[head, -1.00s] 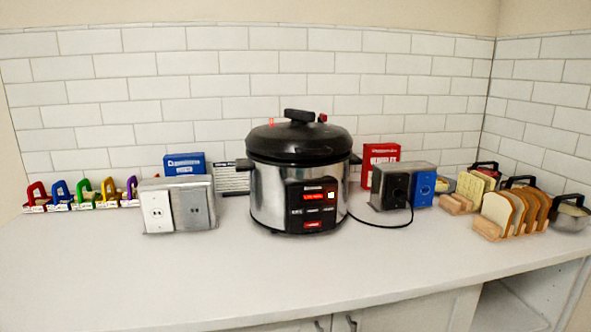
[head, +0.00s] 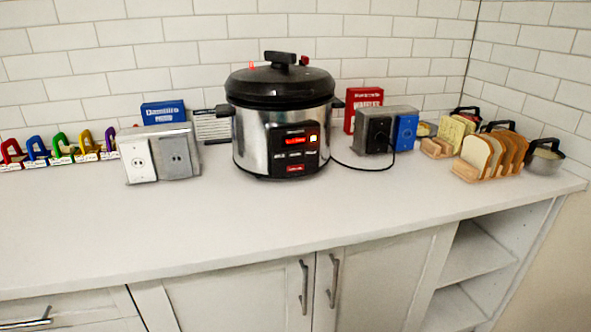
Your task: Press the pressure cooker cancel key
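The pressure cooker (head: 254,140) stands upright on the white counter near the wall. It has a steel body, a black lid with a top handle, and side handles. Its black front panel (head: 295,150) faces me. The panel has a lit red display (head: 295,140), small dark keys below it and a red key (head: 295,168) at the bottom. The key labels are too small to read surely. A black cord runs from the cooker to the outlet box on the right. Neither gripper is in the head view.
A grey outlet box (head: 178,155) stands left of the cooker, and another with a blue plate (head: 406,133) stands right. Bread slices (head: 476,155) in a wooden rack are at the far right. Coloured padlock-like items (head: 60,146) line the left. The counter front (head: 270,225) is clear.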

